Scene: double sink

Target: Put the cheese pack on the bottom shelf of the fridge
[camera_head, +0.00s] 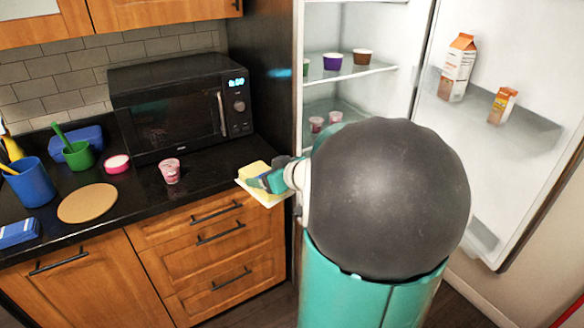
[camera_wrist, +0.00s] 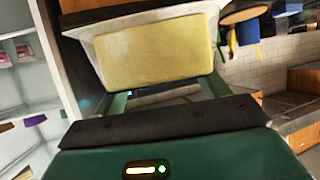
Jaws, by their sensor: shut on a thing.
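The cheese pack is a yellow block in a pale tray (camera_head: 262,193). My gripper (camera_head: 272,180) is shut on it and holds it in front of the counter edge, left of the open fridge (camera_head: 345,22). In the wrist view the cheese pack (camera_wrist: 155,50) lies between the two green fingers of my gripper (camera_wrist: 160,98). The fridge shelves show behind my arm, with a middle shelf (camera_head: 345,74) and a lower shelf (camera_head: 318,108). My arm hides the lower part of the fridge, so I cannot see the bottom shelf clearly in the head view.
The open fridge door (camera_head: 500,110) stands at the right, with a carton (camera_head: 458,68) and a small juice box (camera_head: 502,105). Several cups stand on the fridge shelves. The counter holds a microwave (camera_head: 180,105), a pink cup (camera_head: 170,171) and a blue container (camera_head: 33,182).

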